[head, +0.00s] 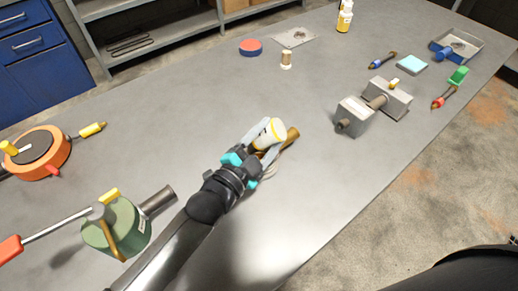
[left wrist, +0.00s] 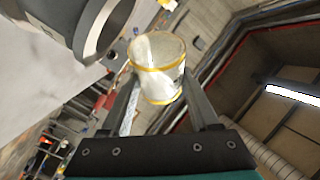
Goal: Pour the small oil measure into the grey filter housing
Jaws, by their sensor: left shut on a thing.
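My left gripper (head: 262,152) is shut on the small oil measure (head: 270,133), a whitish cup with yellow rims, and holds it tilted over the middle of the table. In the left wrist view the measure (left wrist: 158,68) sits between the two fingers, its round mouth facing up the picture. Its contents cannot be made out. A brownish-gold piece (head: 291,138) shows just beside the measure; I cannot tell what it is. Grey blocks with short pipe stubs (head: 353,116) stand to the right, apart from the gripper, and look like the grey filter housing. My right gripper is not in view.
A green housing (head: 117,232) with a grey pipe and a red-handled tool (head: 45,235) are at the lower left. An orange disc (head: 40,150) lies at the left. Small parts and a tray (head: 468,42) lie at the back right. The table between measure and grey blocks is clear.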

